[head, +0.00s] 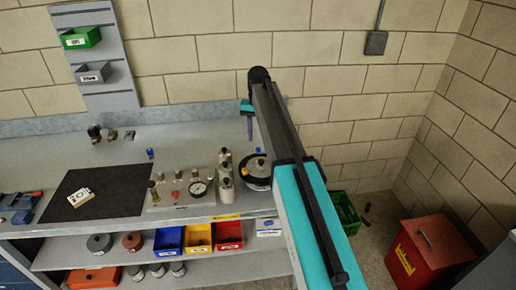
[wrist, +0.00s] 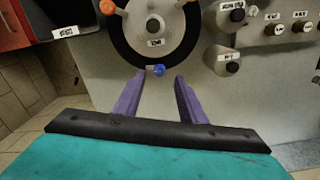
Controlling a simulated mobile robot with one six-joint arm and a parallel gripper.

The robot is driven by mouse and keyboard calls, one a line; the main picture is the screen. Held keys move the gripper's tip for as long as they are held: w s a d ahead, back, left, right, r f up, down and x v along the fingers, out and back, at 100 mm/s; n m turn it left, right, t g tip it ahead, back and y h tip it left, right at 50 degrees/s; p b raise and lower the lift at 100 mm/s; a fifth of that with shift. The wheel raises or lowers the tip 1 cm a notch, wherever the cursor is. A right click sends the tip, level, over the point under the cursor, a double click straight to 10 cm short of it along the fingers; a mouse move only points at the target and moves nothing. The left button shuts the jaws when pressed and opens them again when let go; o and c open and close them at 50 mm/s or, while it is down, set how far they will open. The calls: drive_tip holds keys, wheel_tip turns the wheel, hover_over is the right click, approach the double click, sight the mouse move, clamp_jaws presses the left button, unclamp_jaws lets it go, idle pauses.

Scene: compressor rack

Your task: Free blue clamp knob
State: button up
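The blue clamp knob (wrist: 159,70) sits on the near edge of a black ring (wrist: 124,48) in the wrist view. Orange knobs (wrist: 107,7) show on the ring's far side, cut by the picture edge. My gripper (wrist: 160,77) is open, with one purple finger on each side of the blue knob in the picture. Nothing shows between the fingers except the knob, and I cannot tell how far the tips are from it. In the head view my gripper (head: 249,126) hangs above the round silver vessel (head: 257,182) on the bench.
A valve panel with a gauge (head: 198,189) and several grey cylinders (head: 226,178) stand left of the vessel. Blue, yellow and red bins (head: 230,232) sit on the shelf below. A red box (head: 432,255) stands on the floor at right. A brick wall (head: 350,105) rises behind.

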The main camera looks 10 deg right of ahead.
sight(258, 148)
drive_tip(key=shift+f+b, duration=1.05)
drive_tip(key=shift+f, duration=1.3)
clamp_jaws()
